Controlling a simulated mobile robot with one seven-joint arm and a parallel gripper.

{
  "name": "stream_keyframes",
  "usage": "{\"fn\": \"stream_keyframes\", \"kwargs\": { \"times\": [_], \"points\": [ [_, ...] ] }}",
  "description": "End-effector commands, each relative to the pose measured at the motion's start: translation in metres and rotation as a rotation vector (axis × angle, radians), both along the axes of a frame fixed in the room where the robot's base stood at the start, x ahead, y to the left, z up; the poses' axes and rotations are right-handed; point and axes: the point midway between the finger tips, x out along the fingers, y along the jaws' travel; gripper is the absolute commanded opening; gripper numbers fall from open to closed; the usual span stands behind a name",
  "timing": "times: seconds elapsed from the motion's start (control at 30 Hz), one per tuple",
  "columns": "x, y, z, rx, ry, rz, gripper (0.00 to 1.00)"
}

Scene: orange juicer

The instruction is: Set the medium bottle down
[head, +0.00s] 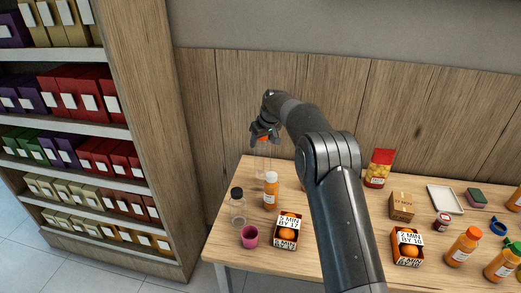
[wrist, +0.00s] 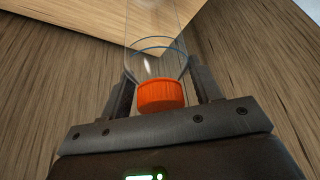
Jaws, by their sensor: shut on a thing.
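A clear bottle with an orange cap (wrist: 162,94) is in my gripper (wrist: 160,88). The two fingers are shut on its neck, just by the cap, in the wrist view. In the head view my gripper (head: 265,137) is over the back left part of the wooden table (head: 320,265), with the clear bottle (head: 262,160) hanging below it, looking upright. The bottle's lower end is faint against the table, so I cannot tell whether it touches the top.
Close in front stand an orange juice bottle (head: 270,192), a clear bottle with a black cap (head: 238,208), a pink cup (head: 250,236) and a labelled box of oranges (head: 287,231). A wooden wall panel (head: 220,110) stands behind. Shelves (head: 70,120) are at the left.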

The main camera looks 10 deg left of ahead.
Motion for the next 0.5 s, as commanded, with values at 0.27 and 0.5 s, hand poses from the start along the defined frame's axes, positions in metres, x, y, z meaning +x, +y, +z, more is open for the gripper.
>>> {"fn": "stream_keyframes", "kwargs": {
  "times": [0.27, 0.5],
  "points": [
    [0.0, 0.004, -0.024, -0.001, 0.003, -0.001, 0.25],
    [0.0, 0.005, -0.042, 0.001, 0.0, 0.001, 0.25]
  ]
}}
